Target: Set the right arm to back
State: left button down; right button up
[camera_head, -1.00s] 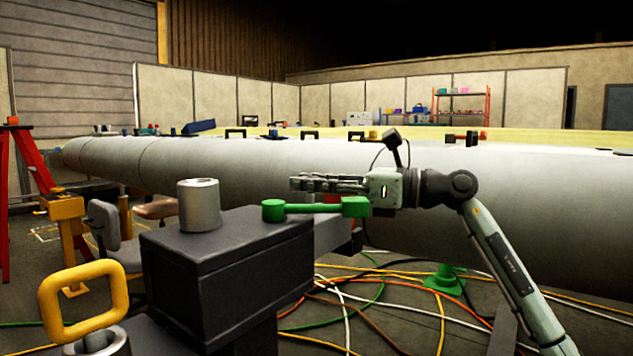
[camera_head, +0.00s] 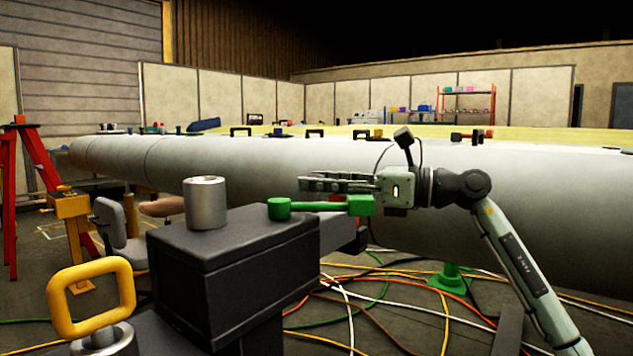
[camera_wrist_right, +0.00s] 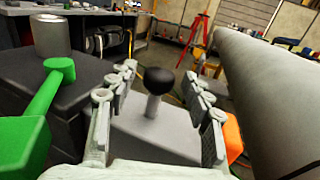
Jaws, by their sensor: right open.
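My right gripper (camera_head: 305,184) is open, pointing left just above and behind the lever. In the right wrist view, the open fingers (camera_wrist_right: 158,92) stand either side of a black ball knob (camera_wrist_right: 156,80) on a short grey post; contact cannot be told. There the green lever (camera_wrist_right: 42,92) lies left of the fingers. My left gripper is not in view.
A grey metal cylinder (camera_head: 205,203) stands on the dark box. A yellow ring handle (camera_head: 91,298) is at front left. The long pale wing body (camera_head: 420,170) runs behind my right gripper. Loose cables (camera_head: 390,315) cover the floor. An orange part (camera_wrist_right: 232,135) is right of the fingers.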

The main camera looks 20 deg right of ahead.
jog(key=v, duration=1.1)
